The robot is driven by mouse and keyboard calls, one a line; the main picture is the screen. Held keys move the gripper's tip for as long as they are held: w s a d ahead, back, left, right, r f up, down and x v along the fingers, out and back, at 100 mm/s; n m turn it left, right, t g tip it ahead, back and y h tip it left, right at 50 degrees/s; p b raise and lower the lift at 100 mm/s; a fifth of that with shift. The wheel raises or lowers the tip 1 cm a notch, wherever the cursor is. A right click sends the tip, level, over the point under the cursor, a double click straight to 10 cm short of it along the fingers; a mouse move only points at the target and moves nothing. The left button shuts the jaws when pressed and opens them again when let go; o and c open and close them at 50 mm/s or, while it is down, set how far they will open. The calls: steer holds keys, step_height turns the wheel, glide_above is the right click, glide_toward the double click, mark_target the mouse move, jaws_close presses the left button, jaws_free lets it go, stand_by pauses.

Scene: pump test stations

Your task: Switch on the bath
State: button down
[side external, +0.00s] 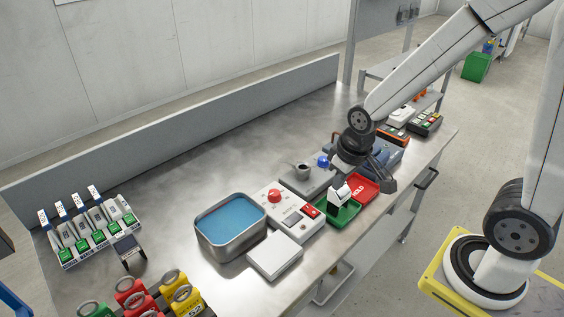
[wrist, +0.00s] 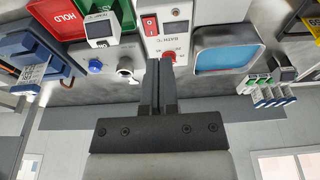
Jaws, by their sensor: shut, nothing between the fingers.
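The bath is a metal tank (side external: 205,240) of blue water, standing on the bench; it also shows at upper right in the wrist view (wrist: 226,57). Beside it is a pale control box (side external: 290,212), labelled for the bath in the wrist view, with a small display, a red knob (side external: 274,195) and a red rocker switch (side external: 311,211). In the wrist view the switch (wrist: 149,25) is above the fingertips and the knob (wrist: 169,56) lies just behind them. My gripper (wrist: 159,64) is shut and empty. In the side view its dark body is above the trays, right of the box.
A green tray (side external: 346,213) holding a white device and a red HOLD tray (side external: 367,187) stand right of the box. A white slab (side external: 274,255) lies in front of the bath.

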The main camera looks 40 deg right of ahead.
glide_above(309, 209)
steer(key=s, duration=0.1)
steer(key=shift+d+f+g, duration=0.1)
steer(key=shift+f+g, duration=0.3)
steer(key=shift+f, duration=0.4)
steer(key=shift+w+f, duration=0.3)
steer(key=shift+f, duration=2)
steer(key=shift+w+f, duration=0.35)
steer(key=shift+f, duration=2)
steer(key=shift+w+f, duration=0.3)
steer(key=shift+f, duration=2)
steer(key=shift+w+f+g, duration=0.1)
steer(key=shift+f+g, duration=0.15)
steer(key=shift+g, duration=0.05)
steer(key=shift+s+r, duration=0.1)
steer(key=shift+s, duration=0.15)
steer(key=shift+s+r, duration=0.2)
steer(key=shift+s, duration=0.25)
